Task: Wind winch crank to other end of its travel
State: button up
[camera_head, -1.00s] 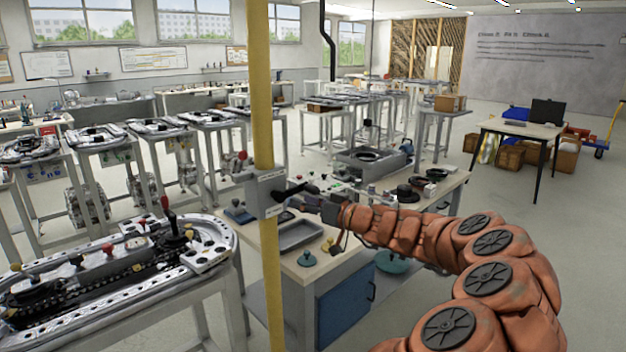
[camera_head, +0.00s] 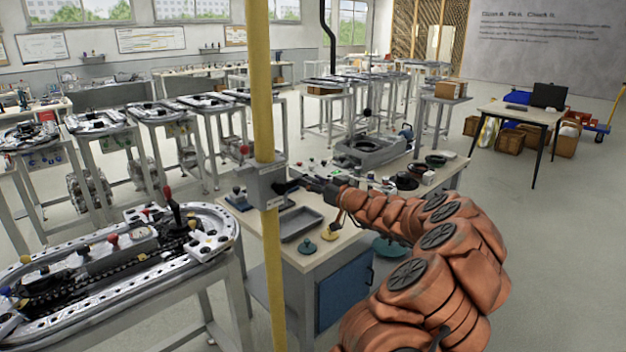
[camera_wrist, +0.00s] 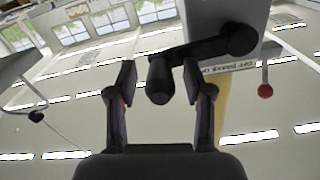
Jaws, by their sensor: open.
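The winch is a grey box (camera_head: 266,186) fixed on a yellow post (camera_head: 263,90) in the head view. Its black crank (camera_wrist: 205,48) shows in the wrist view, with a hub at the upper right and an arm running left to a black handle (camera_wrist: 160,80). My gripper (camera_wrist: 160,85) is open, with one finger on each side of the handle. I see gaps between the fingers and the handle. In the head view my gripper (camera_head: 305,184) is small and dark at the box's right side, and it partly hides the crank.
A workbench (camera_head: 345,225) with trays and small parts stands just behind the post. A track table (camera_head: 110,260) with levers is at the left. A red ball on a rod (camera_wrist: 265,90) hangs right of the crank in the wrist view. Open floor lies at right.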

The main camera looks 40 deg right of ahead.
jog(key=shift+w, duration=0.1)
jog(key=shift+c, duration=0.2)
grip_shut()
dwell(0.5)
